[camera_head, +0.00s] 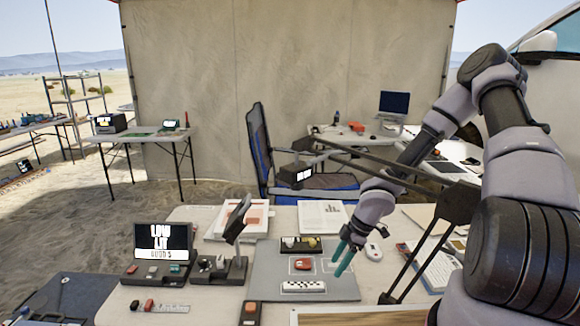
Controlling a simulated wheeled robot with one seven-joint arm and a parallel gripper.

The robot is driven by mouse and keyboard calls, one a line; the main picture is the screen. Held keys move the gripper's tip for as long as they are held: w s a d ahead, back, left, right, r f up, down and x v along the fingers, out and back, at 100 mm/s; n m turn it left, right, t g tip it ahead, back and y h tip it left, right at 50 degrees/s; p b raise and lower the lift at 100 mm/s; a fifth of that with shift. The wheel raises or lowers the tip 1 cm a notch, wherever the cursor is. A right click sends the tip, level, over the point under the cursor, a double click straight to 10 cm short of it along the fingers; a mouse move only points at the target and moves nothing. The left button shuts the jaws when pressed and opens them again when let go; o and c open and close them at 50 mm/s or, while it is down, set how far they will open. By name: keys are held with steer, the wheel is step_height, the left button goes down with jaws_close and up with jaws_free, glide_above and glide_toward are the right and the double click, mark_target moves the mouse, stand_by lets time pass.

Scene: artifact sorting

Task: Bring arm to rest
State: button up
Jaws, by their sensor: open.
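My arm reaches in from the right over the near table (205,300). My gripper (342,258) hangs over the right part of a grey mat (262,290), with teal fingers pointing down. It is open, and nothing shows between its fingers. A red object (303,265) lies on the mat to the left of the fingers, apart from them. A dark tray (288,244) with small light and yellowish items is at the mat's back edge. A black-and-white checked strip (304,286) lies at its front.
A small screen (162,242) and a dark device (222,265) stand left of the mat. A white mouse (374,251) and a keyboard (440,268) lie to the right. A dark angled frame (405,275) stands near my arm. An office chair (262,150) is behind the table.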

steer(key=w+d+r+m+t+h, duration=0.1)
steer(key=d+r+m+h, duration=0.35)
steer(key=d+r, duration=0.55)
steer(key=w+d+r+m+t+h, duration=0.1)
steer(key=d+r+m+t+h, duration=0.15)
steer(key=d+r+m, duration=0.75)
steer(key=s+a+r+m+t+y, duration=0.1)
steer(key=s+a+r+m, duration=0.1)
steer(key=s+r, duration=0.3)
steer(key=s+a+r+m+t+y, duration=0.1)
steer(key=s+r, duration=0.5)
steer(key=r, duration=0.7)
steer(key=s+a+r+m+t+y, duration=0.1)
steer(key=s+a+r+m+y, duration=0.1)
steer(key=s+a+r+m, duration=0.2)
step_height(320, 180, up, 5)
steer(key=s+a, duration=0.1)
steer(key=a, duration=0.2)
steer(key=shift+s+m+y, duration=0.15)
steer(key=shift+m+y, duration=0.2)
steer(key=shift+y, duration=0.05)
